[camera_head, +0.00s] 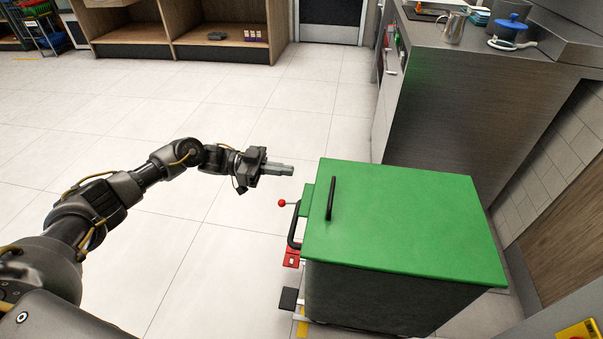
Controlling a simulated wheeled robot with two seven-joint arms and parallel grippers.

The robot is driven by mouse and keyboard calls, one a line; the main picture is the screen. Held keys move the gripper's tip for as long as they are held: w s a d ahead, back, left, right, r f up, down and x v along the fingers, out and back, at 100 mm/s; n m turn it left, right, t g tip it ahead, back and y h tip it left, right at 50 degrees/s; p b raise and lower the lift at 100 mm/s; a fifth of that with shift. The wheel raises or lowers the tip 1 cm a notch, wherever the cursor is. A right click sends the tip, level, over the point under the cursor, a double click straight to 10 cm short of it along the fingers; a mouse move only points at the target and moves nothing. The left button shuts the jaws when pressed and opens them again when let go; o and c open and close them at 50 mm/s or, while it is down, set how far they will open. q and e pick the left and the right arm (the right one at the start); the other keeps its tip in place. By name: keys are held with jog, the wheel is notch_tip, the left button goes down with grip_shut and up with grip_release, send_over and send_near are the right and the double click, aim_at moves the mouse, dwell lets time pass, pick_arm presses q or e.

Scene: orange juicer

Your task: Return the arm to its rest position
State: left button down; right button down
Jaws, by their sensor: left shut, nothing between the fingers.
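My left arm comes in from the left side, stretched out over the tiled floor. Its gripper (281,169) is shut and empty, its fingers pointing right. It hangs just left of the far left corner of a green-topped box-shaped machine (410,215), apart from it as far as I can tell. My right gripper is not in view.
The machine has a black handle (331,198) on top and a red-knobbed lever (283,203) on its left side. A metal counter (480,100) with a metal jug (453,27) and a blue-lidded pot (511,30) stands behind. Wooden shelves (188,27) stand at the back. Floor on the left is clear.

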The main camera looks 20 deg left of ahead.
pick_arm(q)
jog(key=shift+a, duration=0.6)
